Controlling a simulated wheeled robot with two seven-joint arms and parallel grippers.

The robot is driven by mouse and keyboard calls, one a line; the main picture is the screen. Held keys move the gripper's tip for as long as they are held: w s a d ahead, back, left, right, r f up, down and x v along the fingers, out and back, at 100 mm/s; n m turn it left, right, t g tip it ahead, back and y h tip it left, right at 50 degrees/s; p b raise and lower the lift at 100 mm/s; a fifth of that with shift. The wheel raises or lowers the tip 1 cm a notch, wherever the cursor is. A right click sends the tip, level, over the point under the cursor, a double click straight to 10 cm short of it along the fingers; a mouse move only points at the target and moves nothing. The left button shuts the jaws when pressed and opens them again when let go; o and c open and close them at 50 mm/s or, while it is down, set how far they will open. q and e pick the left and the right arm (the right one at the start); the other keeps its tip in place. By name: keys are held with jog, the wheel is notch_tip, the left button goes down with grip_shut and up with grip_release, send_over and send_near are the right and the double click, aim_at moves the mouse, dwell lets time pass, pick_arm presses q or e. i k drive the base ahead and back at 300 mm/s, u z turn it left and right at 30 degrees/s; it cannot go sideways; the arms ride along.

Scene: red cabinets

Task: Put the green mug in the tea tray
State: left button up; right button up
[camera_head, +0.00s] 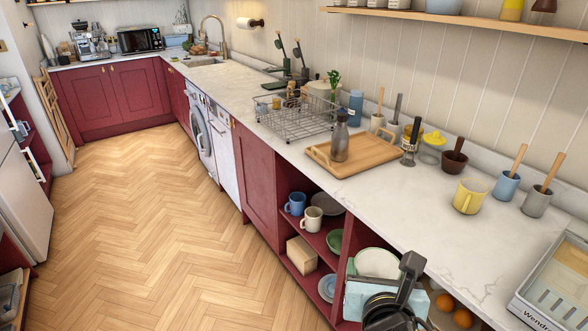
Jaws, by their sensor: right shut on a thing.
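The wooden tea tray (375,152) with raised handles lies on the counter, with a grey bottle (340,137) standing on it. My right gripper (400,285) is at the bottom, in front of the open shelves and below the counter top, away from the tray. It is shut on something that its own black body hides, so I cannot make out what. I cannot clearly see a green mug. A small green dish or mug (335,241) is partly hidden on the shelf. My left gripper is not in view.
A yellow mug (468,196) and several pots with utensils stand right of the tray. A wire dish rack (295,120) is to its left. A blue mug (295,203), a cream mug (311,219) and a pale plate (377,262) sit on the shelves.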

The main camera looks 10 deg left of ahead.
aim_at(369, 151)
jog(key=u, duration=1)
jog(key=i, duration=1.25)
jog(key=z, duration=0.35)
